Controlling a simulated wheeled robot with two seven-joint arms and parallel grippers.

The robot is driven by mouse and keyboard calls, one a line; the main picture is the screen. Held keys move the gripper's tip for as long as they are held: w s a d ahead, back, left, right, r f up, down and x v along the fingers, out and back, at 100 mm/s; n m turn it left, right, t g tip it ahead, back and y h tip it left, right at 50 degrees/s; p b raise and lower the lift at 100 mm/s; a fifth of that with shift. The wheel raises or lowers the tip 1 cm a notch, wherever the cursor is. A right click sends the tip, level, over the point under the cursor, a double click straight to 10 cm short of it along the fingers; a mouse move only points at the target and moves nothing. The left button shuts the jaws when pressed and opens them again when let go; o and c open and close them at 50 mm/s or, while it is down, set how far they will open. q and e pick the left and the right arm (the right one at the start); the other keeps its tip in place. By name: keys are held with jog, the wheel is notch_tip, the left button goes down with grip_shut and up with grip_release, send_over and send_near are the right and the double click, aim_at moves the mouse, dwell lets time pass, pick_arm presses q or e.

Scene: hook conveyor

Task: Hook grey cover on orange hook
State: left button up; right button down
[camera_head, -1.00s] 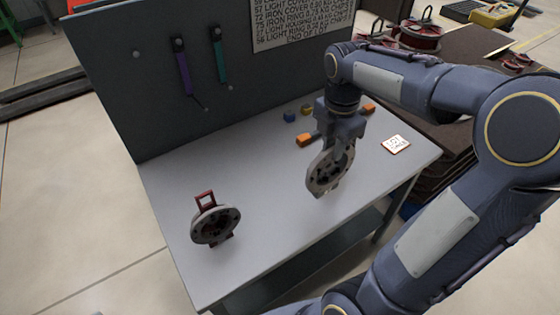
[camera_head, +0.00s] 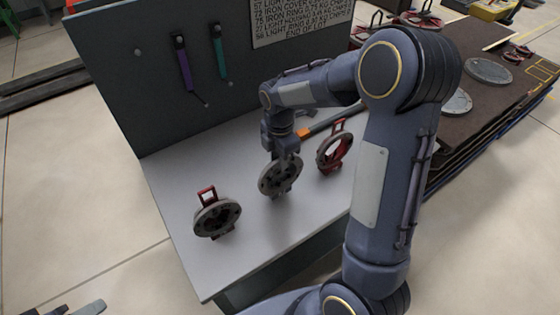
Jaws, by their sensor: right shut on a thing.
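A round grey cover (camera_head: 281,177) with small holes hangs nearly upright from my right gripper (camera_head: 284,157), which is shut on its upper edge. The cover is just above or touching the grey table (camera_head: 185,165); I cannot tell which. No orange hook can be clearly made out in view. A small orange piece (camera_head: 303,133) lies on the table behind the gripper, beside a dark bar. Grey tips at the bottom left edge look like part of my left gripper (camera_head: 82,309); most of it is cut off.
A red-framed housing with a grey disc (camera_head: 217,215) stands at the table's left front. A red ring housing (camera_head: 335,150) stands right of the held cover. Purple (camera_head: 183,70) and teal (camera_head: 219,55) tools hang on the dark board. A brown stack at right bears grey discs (camera_head: 488,71).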

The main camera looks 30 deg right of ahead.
jog(key=shift+f, duration=1.25)
jog(key=shift+f, duration=0.3)
jog(key=c, duration=1.2)
grip_release()
jog(key=shift+r, duration=0.1)
